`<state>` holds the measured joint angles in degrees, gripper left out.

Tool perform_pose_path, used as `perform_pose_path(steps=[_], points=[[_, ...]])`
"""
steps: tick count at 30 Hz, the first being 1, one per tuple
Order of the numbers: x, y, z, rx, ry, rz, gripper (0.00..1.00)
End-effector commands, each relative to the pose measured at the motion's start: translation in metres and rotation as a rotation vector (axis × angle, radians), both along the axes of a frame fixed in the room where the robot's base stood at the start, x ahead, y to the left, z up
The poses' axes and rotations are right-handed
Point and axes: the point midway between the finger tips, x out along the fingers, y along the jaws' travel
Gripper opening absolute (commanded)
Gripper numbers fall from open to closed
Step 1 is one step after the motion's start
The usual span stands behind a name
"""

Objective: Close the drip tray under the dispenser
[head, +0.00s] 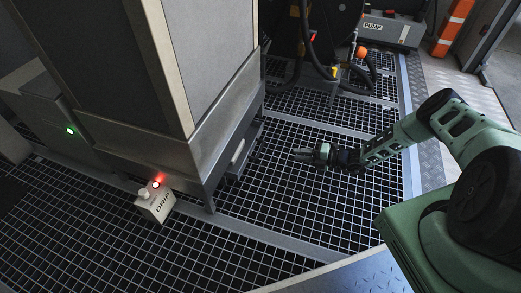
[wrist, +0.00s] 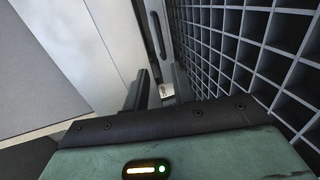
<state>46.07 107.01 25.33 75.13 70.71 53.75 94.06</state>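The dispenser (head: 165,65) is a tall cabinet with grey panels and a metal base, at the left in the head view. The drip tray (head: 241,148) is a low metal drawer that sticks out from the right side of the base. A dark handle (wrist: 157,35) shows on a pale metal face in the wrist view, ahead of my gripper. My gripper (head: 303,153) is right of the tray, apart from it, low over the grating. In the wrist view its two dark fingers (wrist: 160,88) are spread with a gap and hold nothing.
A white box marked DRIP (head: 156,201) with a glowing red light stands left of the tray. A green light (head: 70,130) glows on the cabinet at far left. The pump (head: 385,30) and dark hoses are at the back. Open floor grating (head: 290,200) lies around my gripper.

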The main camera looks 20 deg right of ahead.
Motion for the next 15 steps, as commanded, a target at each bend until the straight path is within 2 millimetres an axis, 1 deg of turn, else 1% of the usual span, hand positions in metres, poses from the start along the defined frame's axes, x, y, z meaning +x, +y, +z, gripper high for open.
perform_pose_path(steps=[2,5,8,15], points=[[0.003,0.002,-0.002,0.013,0.005,-0.013,0.26],[0.01,0.012,-0.005,0.011,0.003,-0.009,0.26],[0.019,0.026,-0.01,0.009,0.004,-0.007,0.26],[0.048,0.067,-0.022,0.008,0.002,-0.004,0.26]])
